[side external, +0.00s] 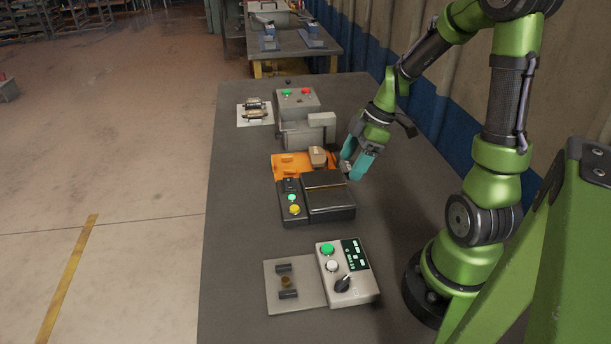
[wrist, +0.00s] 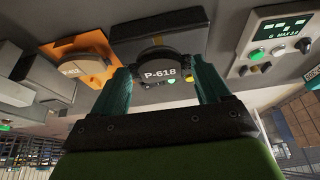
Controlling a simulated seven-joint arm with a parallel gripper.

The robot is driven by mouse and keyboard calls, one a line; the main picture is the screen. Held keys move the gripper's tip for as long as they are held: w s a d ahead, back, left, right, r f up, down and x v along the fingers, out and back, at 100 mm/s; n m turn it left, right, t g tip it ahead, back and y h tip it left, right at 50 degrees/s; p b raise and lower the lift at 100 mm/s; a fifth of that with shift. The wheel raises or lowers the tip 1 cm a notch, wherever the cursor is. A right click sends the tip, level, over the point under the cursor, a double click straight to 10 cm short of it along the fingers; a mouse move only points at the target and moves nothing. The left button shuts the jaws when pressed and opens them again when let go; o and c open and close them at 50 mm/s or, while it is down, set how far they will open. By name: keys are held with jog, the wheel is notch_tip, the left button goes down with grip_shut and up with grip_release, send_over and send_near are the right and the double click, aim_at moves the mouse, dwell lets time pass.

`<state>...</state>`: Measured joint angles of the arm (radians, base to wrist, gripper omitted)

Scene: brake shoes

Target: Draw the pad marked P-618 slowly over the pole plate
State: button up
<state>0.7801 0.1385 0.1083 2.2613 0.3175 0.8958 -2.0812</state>
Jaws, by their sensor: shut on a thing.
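My gripper (side external: 352,166) is shut on a dark rounded pad marked P-618. In the wrist view the pad (wrist: 160,72) sits between the two teal fingers, its label facing the camera. In the side view only a small grey part of it shows beside the fingers. The pole plate appears to be the dark flat top with a yellow line (side external: 327,201) on a black unit, which also shows behind the pad in the wrist view (wrist: 160,30). The gripper is at the back right of this unit. Whether the pad touches the plate cannot be told.
A grey machine with green and red buttons (side external: 297,102) stands farther back, near a white sheet with small parts (side external: 242,118). A control box (side external: 347,272) stands in front.

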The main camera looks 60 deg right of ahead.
jog(key=shift+s+d+r, duration=0.15)
jog(key=shift+d+r, duration=0.05)
jog(key=shift+r, duration=0.15)
notch_tip(320, 180, up, 9)
jog(key=shift+s+d+f, duration=0.2)
jog(key=shift+s+d, duration=0.1)
jog(key=shift+s, duration=0.05)
dwell(1.0)
